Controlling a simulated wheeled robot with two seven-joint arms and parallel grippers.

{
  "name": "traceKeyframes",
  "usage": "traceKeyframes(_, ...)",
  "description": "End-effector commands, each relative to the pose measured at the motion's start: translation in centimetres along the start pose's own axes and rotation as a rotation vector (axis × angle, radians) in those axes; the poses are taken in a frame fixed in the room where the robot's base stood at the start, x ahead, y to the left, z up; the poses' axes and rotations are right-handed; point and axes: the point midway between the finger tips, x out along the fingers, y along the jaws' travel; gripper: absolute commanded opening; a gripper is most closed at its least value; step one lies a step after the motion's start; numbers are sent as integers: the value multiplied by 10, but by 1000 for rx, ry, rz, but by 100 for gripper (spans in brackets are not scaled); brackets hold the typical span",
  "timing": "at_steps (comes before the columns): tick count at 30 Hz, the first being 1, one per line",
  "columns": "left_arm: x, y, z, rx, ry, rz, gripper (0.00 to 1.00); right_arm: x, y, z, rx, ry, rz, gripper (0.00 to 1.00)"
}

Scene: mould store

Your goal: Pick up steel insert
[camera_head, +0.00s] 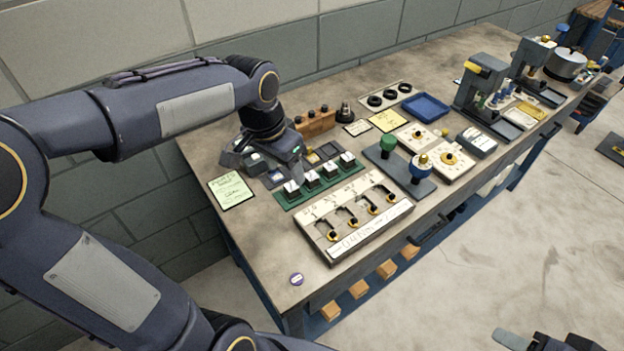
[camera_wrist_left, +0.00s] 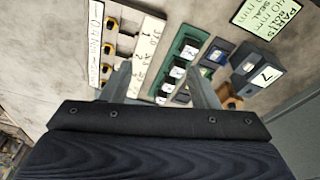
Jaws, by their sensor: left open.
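A green rack (camera_head: 287,205) on the bench holds several dark blocks (camera_head: 312,180) with pale, metallic-looking tops. I cannot tell for sure which piece is the steel insert. The rack also shows in the left wrist view (camera_wrist_left: 193,35), partly behind a finger. My left gripper (camera_head: 283,167) is open and empty above the bench, at the rack's back left. In the left wrist view its two fingers (camera_wrist_left: 159,70) stand apart with the rack and a pale board between and beyond them. My right gripper (camera_head: 548,341) shows only in part at the bottom right, away from the bench.
A pale board (camera_head: 365,231) with several yellow-ringed slots lies in front of the rack. Small dark trays, a dark block marked 7 (camera_wrist_left: 257,72) and a green card (camera_head: 231,190) lie near my left gripper. A blue tray (camera_head: 426,106) and presses stand farther right.

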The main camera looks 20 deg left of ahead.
Motion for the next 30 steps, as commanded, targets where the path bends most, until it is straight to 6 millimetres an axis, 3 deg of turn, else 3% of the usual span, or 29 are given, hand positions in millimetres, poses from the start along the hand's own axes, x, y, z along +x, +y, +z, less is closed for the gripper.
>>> traceKeyframes(1,11,-7,-19,38,-35,-4,55,0,0,0,0,0,0,47)
traceKeyframes(6,52,-27,-72,161,-129,-18,55,-1,0,0,0,0,0,47)
traceKeyframes(12,95,-41,-108,244,-197,-16,55,-1,-1,-1,0,0,0,47)
traceKeyframes(18,114,-46,-116,267,-219,-15,55,-2,-1,-1,0,0,0,47)
traceKeyframes(30,160,-50,-102,267,-223,-13,55,-15,-7,-8,0,0,0,47)
